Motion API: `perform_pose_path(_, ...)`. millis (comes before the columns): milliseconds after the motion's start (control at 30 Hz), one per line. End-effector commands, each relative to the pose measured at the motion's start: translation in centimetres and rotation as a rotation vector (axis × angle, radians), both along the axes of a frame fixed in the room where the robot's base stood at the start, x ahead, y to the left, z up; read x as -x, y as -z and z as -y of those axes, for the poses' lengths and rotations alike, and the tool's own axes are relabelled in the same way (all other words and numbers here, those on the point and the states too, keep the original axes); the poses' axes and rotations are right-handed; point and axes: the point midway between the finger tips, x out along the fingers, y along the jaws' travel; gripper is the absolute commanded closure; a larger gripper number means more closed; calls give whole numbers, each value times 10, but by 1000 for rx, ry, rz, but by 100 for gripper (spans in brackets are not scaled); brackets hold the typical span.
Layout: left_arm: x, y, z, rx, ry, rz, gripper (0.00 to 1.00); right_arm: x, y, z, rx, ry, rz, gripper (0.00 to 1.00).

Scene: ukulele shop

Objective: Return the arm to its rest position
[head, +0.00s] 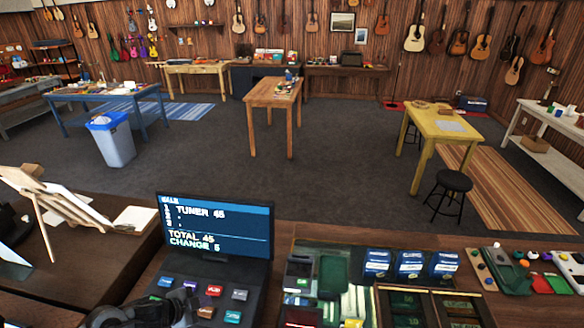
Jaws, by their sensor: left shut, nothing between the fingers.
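My left gripper (178,298) is at the bottom edge of the head view, dark and partly cut off by the frame. It is shut and holds nothing. It is over or just in front of the keys at the left of the cash register (222,282); I cannot tell whether it touches them. The register's screen (215,229) reads TUNER 45, TOTAL 45, CHANGE 5. My right gripper is not in view.
Right of the register is an open tray (330,262) with compartments. Blue-and-white boxes (410,264) stand beside it. A wooden stand (55,205) is at left. Beyond the counter are open floor, a wooden table (273,92), a yellow table (442,125) and a black stool (453,181).

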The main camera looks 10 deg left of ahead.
Motion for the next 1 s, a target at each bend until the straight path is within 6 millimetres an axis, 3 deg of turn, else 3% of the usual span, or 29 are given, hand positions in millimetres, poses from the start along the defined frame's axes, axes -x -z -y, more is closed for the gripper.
perform_pose_path(200, 53, 12, 98, 66, -109, -9, 100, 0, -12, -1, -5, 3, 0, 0)
perform_pose_path(333, 105, 2, 134, 126, -285, -73, 100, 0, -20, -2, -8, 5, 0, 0)
perform_pose_path(467, 164, -11, 142, 179, -492, -200, 100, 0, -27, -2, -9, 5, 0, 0)
perform_pose_path(600, 225, -24, 136, 223, -683, -359, 100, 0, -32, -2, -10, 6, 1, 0)
perform_pose_path(700, 259, -31, 131, 244, -778, -453, 100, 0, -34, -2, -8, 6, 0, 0)
perform_pose_path(833, 285, -36, 127, 259, -849, -528, 100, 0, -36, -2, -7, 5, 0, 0)
perform_pose_path(1000, 293, -38, 126, 263, -869, -554, 100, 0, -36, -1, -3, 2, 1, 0)
